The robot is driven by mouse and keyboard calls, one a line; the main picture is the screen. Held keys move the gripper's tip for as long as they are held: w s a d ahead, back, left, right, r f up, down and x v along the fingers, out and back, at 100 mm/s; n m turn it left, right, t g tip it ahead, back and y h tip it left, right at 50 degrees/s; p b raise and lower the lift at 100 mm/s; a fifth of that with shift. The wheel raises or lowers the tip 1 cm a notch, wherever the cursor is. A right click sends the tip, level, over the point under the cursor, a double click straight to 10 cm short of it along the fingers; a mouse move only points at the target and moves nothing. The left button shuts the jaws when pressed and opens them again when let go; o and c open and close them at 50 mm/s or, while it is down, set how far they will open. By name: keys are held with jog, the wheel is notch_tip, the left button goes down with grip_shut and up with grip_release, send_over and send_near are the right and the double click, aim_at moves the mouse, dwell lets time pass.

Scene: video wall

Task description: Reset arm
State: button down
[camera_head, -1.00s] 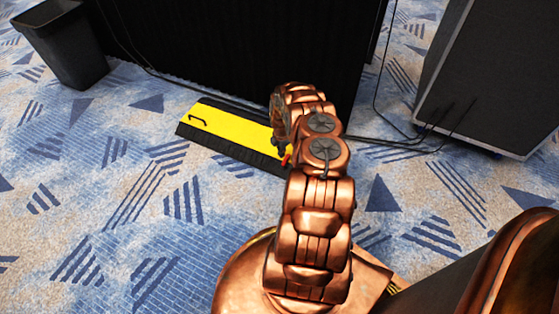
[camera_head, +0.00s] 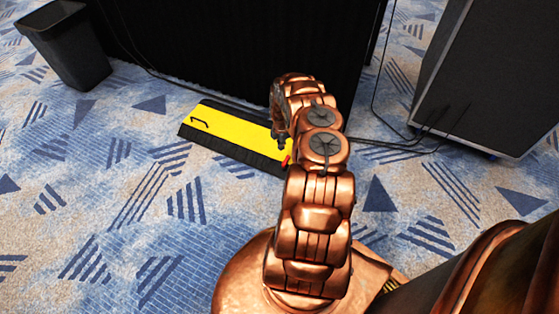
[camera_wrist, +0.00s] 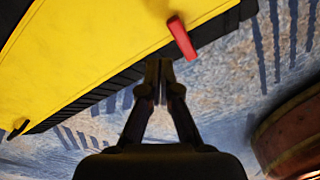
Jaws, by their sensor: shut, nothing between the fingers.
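My copper-coloured arm (camera_head: 314,205) reaches up through the middle of the head view and bends over near its top. In the wrist view my gripper (camera_wrist: 159,72) is shut, its dark fingers together with nothing between them. In the head view the gripper is mostly hidden by the arm, near the ramp's right end.
The yellow ramp (camera_head: 235,132) lies on the blue-patterned carpet before a black draped panel (camera_head: 240,50). A small red piece (camera_wrist: 182,38) sits at its edge. A dark bin (camera_head: 65,45) stands at upper left, a large black cabinet (camera_head: 480,75) at right. Cables run between. Carpet at lower left is clear.

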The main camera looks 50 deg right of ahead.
jog(key=shift+r, duration=0.55)
